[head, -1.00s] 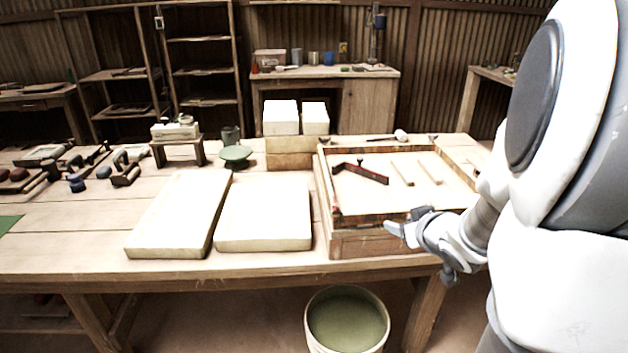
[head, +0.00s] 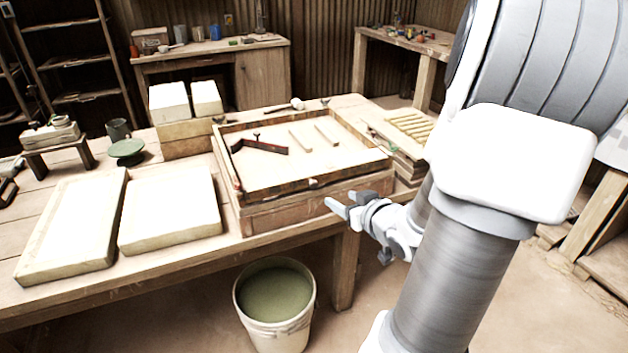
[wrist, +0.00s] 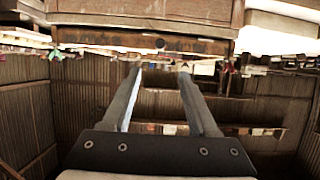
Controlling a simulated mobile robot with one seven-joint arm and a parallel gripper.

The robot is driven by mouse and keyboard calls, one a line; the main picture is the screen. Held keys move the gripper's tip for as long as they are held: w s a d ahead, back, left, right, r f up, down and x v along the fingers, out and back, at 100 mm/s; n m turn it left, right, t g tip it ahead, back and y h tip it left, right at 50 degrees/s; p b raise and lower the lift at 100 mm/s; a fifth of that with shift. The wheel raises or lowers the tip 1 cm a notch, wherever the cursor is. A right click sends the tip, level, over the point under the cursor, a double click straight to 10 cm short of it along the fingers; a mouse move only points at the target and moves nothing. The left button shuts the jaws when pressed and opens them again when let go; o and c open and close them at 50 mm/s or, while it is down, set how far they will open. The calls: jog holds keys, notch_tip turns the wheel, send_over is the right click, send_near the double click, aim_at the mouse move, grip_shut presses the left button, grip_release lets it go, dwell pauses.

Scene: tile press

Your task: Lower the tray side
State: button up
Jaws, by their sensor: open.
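The wooden tray (head: 222,160) sits on a wooden box (head: 272,213) at the right end of the workbench. Its near side (head: 292,188) stands up as a dark-edged strip with a small fitting near the middle. In the wrist view, which looks upside down, this side shows as a rusty strip (wrist: 110,37) beyond my fingertips, with a wooden face above it. My gripper (head: 338,209) is open and empty just in front of the tray's near side. In the wrist view its two fingers (wrist: 158,74) point toward the strip, apparently without touching it.
Inside the tray lie a dark red bar (head: 262,147) and two pale strips (head: 312,137). Two pale slabs (head: 170,210) lie left of it. A bucket (head: 275,325) stands on the floor below the bench's front edge. Stacked slatted boards (head: 412,128) stand right of the tray.

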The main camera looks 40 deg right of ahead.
aim_at(314, 186)
jog(key=b+x, duration=0.3)
jog(key=x, duration=1.2)
jog(key=shift+w+f+b, duration=0.15)
jog(key=shift+f+b, duration=0.05)
jog(key=shift+b, duration=0.15)
grip_shut()
